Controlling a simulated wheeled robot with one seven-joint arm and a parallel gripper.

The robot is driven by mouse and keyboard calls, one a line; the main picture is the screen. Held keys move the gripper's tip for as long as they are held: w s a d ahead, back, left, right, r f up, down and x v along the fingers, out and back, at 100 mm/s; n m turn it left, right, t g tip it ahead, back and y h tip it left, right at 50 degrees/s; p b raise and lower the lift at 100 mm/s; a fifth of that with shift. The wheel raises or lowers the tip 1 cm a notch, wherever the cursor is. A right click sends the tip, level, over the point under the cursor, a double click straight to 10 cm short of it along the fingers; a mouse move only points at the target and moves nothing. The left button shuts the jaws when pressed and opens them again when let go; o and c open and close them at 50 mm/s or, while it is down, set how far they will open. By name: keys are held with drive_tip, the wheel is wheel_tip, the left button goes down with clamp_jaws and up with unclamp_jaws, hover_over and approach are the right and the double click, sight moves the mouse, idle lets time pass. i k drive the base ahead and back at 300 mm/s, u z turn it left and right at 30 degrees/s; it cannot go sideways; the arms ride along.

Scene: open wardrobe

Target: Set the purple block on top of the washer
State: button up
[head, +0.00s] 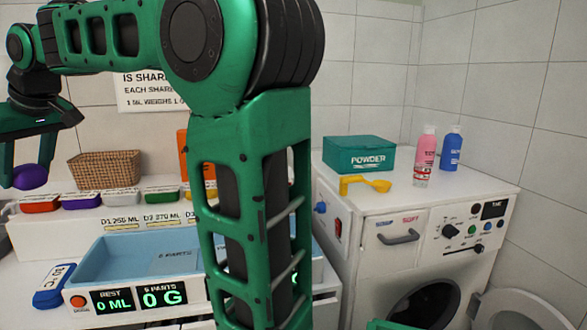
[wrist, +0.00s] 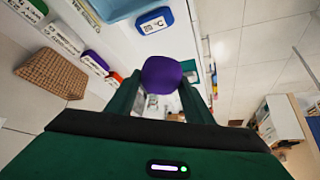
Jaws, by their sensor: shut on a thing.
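The purple block (head: 30,177) is a rounded purple lump at the far left of the head view, held in the air. My gripper (head: 14,172) is shut on it, with the fingers pointing down. In the wrist view the purple block (wrist: 161,75) sits between the two green fingers of my gripper (wrist: 165,92). The white washer (head: 430,225) stands at the right of the head view, well apart from the block, with its round door (head: 500,308) swung open. Part of the washer's left side is close behind my arm in the picture.
On the washer's top are a teal powder box (head: 358,156), a yellow scoop (head: 365,184), a pink bottle (head: 424,156) and a blue bottle (head: 450,148). Its front top area has bare room. A blue tray (head: 150,255) and a wicker basket (head: 105,169) stand at left.

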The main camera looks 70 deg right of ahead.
sight(461, 182)
drive_tip(key=z, duration=0.25)
drive_tip(key=k, duration=0.45)
drive_tip(key=u, duration=1.3)
drive_tip(key=k, duration=0.5)
drive_tip(key=z, duration=1.6)
